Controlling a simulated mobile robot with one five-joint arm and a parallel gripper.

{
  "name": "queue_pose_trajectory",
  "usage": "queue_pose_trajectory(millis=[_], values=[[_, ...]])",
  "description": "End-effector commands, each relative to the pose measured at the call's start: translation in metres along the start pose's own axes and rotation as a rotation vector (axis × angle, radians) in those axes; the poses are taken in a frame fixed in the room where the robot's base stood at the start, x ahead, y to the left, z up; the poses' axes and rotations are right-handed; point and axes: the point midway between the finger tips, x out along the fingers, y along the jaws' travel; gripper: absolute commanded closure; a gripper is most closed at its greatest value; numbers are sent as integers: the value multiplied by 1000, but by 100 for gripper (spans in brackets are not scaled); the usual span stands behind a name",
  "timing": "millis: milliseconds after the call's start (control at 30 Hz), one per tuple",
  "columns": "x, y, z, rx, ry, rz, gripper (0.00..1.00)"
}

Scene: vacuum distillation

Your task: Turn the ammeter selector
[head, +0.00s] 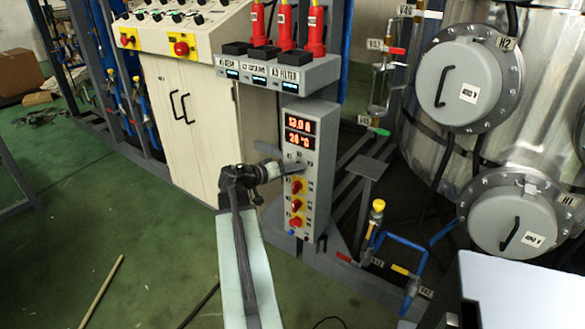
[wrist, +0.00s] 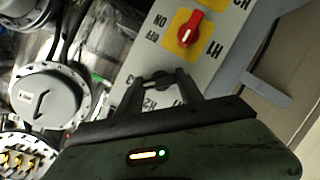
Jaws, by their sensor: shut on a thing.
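The grey control panel (head: 308,215) stands upright in the head view, with two red-lit displays (head: 300,134) at its top. My gripper (head: 296,168) reaches the panel's front just below the displays. In the wrist view, my gripper (wrist: 160,84) is shut on a small dark selector knob (wrist: 162,77) on the panel face, with one finger on each side. Labels beside the knob are partly covered by the fingers. In the head view the knob is hidden behind my gripper.
Red switches on yellow plates (head: 297,187) sit below my gripper; one red switch (wrist: 190,28) shows close by in the wrist view. A cream cabinet (head: 190,125) stands left. Blue pipes with valves (head: 378,206) and a steel vessel (head: 440,150) are right.

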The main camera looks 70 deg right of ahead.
Motion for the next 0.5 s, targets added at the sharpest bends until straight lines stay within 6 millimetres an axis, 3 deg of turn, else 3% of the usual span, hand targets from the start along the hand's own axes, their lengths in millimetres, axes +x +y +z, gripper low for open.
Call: queue_pose_trajectory(millis=[500], values=[[0,0,1,30,-3,-12,97]])
